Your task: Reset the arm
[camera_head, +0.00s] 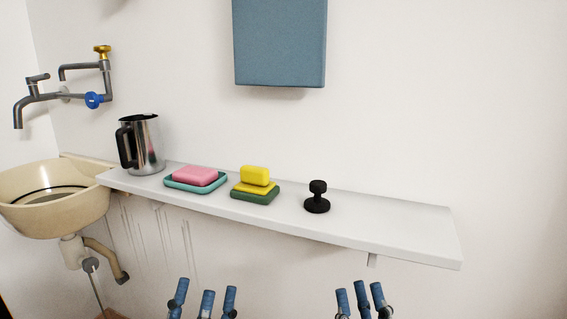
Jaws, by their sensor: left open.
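My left gripper (205,289) shows at the bottom edge, left of centre, with its blue fingers pointing up. The fingers are spread apart and nothing is between them, so it is open. My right gripper (360,289) shows at the bottom edge, right of centre. Its blue fingers also stand apart with nothing between them. Both grippers appear in front of and below the shelf in the picture, touching nothing that I can see. The lower parts of both hands and both arms are cut off by the picture edge.
A white wall shelf (414,226) holds a metal jug (148,142), a pink soap (195,175) on a teal dish, yellow blocks (255,176) on a green base and a black knobbed object (317,198). A basin (85,205) stands left, below taps (42,97). A blue box (280,42) hangs above.

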